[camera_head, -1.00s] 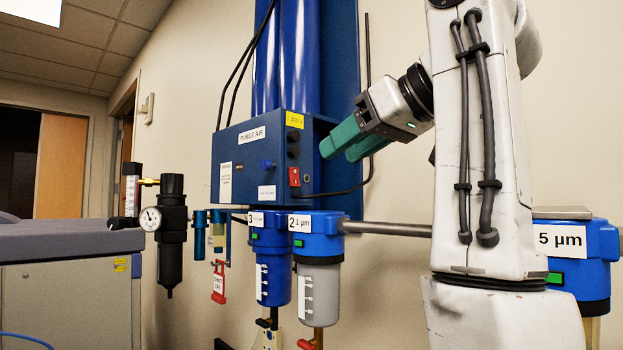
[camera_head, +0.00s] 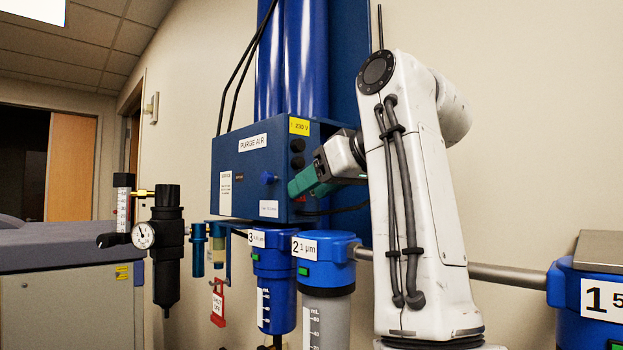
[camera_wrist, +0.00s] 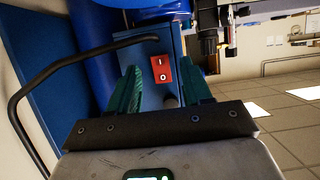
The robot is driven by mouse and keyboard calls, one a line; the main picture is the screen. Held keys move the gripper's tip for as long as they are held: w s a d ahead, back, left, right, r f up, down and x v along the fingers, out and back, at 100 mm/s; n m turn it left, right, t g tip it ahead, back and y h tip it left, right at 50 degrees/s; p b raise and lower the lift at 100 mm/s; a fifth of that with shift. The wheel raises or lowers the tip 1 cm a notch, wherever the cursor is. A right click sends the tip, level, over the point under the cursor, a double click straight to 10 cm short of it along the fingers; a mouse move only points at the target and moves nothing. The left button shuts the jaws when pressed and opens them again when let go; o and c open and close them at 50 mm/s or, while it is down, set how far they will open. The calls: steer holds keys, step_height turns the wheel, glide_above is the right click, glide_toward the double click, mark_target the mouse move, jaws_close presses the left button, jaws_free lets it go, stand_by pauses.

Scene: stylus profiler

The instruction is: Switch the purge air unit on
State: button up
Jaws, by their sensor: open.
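The purge air unit (camera_head: 238,165) is a blue wall-mounted box labelled PURGE AIR, below tall blue cylinders. Its red rocker switch (camera_wrist: 162,75) is on the box's side panel and carries I and O marks. In the head view my gripper covers most of the switch. My gripper (camera_head: 292,188) is at that side of the box, its green fingers pointing at the panel. In the wrist view my gripper (camera_wrist: 162,84) is open and empty, and the switch shows between its two fingers. I cannot tell whether the fingers touch the panel or how the rocker is tilted.
A black cable (camera_wrist: 60,66) leaves the side panel and curves beside my gripper. Blue filter housings (camera_head: 325,248) hang below the box on a grey pipe (camera_head: 510,276). A black regulator with a gauge (camera_head: 144,235) stands at the left, and a red tag (camera_head: 217,303) hangs lower.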

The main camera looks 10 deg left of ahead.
steer(key=shift+w+a+f, duration=0.25)
steer(key=shift+a, duration=0.2)
jaws_close()
